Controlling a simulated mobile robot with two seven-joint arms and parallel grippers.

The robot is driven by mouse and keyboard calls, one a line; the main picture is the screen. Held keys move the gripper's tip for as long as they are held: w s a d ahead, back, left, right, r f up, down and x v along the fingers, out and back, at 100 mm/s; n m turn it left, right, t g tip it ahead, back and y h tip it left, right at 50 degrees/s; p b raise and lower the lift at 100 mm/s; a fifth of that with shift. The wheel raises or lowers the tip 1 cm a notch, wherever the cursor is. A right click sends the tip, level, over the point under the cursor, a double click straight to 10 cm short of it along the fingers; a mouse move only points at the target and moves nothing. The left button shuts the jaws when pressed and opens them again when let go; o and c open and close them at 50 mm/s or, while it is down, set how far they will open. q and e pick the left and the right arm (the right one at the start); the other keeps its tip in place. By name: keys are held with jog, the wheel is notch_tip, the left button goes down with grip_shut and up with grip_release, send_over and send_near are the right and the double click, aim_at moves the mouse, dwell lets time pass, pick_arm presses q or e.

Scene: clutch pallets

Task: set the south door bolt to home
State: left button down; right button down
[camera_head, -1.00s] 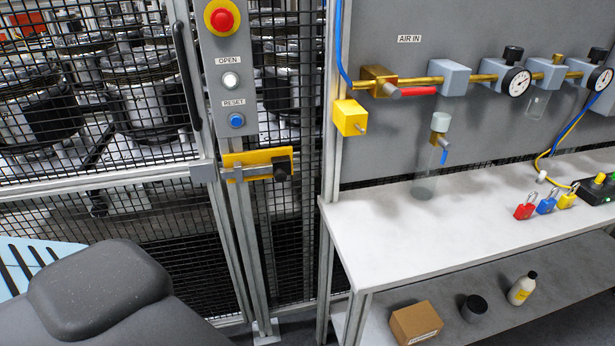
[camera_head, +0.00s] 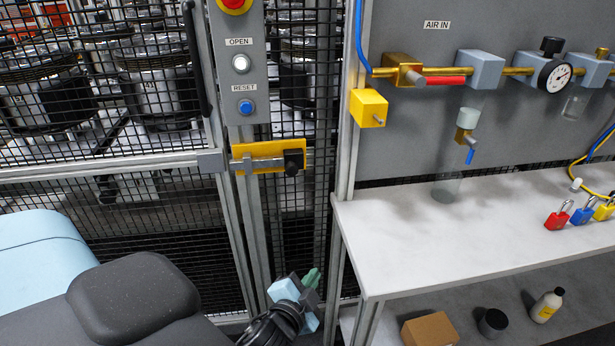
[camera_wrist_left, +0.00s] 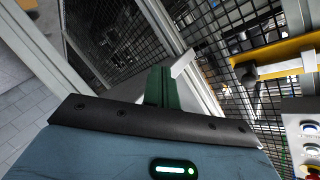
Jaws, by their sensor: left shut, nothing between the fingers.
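The door bolt is a yellow plate (camera_head: 268,146) with a grey bar (camera_head: 262,163) and a black knob (camera_head: 293,161) at its right end. It sits below the button panel, and the bar points left toward a grey bracket (camera_head: 211,161) on the door frame. My left gripper (camera_head: 312,278), with green fingers, is low in front of the mesh, below the bolt and apart from it. In the left wrist view its fingers (camera_wrist_left: 160,86) are together and empty, and the yellow plate (camera_wrist_left: 285,58) and black knob (camera_wrist_left: 246,72) show at right. My right gripper is not in view.
The button panel (camera_head: 240,95) stands above the bolt. A dark door handle (camera_head: 196,60) is up left. To the right are a white bench (camera_head: 420,235) and a wall panel with air fittings and a yellow block (camera_head: 368,108). Space before the bolt is clear.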

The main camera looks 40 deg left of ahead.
pick_arm(q)
jog(key=w+a+r+t+y, duration=0.1)
jog(key=w+a+r+y, duration=0.2)
jog(key=r, duration=0.5)
jog(key=w+a+r+t+y+b, duration=0.1)
jog(key=w+a+r+y, duration=0.1)
jog(key=r, duration=0.6)
jog(key=shift+w+a+t+y+b, duration=0.35)
jog(key=shift+w+y, duration=0.25)
jog(key=shift+w, duration=0.4)
jog(key=shift+w+r, duration=0.1)
